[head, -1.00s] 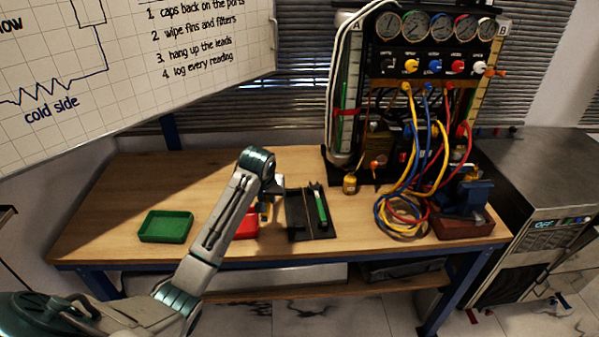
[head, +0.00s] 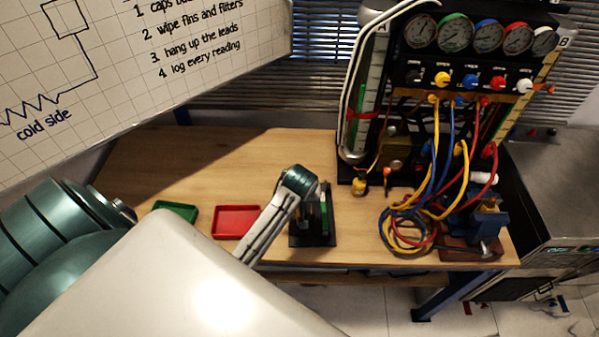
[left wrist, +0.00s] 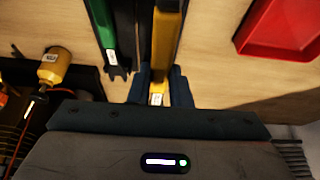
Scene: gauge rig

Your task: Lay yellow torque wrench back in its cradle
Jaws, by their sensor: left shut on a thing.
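The yellow torque wrench (left wrist: 165,40) is between the fingers of my left gripper (left wrist: 160,88), which is shut on it. In the head view my left gripper (head: 309,207) is over the left part of the black cradle (head: 312,241), and the yellow wrench is mostly hidden there. A green wrench (head: 324,215) lies in the cradle's right side; it also shows in the left wrist view (left wrist: 104,30). The yellow wrench runs roughly parallel to it, with a gap between. I cannot tell whether the yellow wrench touches the cradle. My right gripper is not in view.
A red tray (head: 236,236) and a green tray (head: 190,210) stand left of the cradle. A small yellow bottle (head: 359,186) stands behind it on the right. Coiled hoses (head: 405,230) hang from the gauge rig (head: 455,75) to the right. The table's back left is clear.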

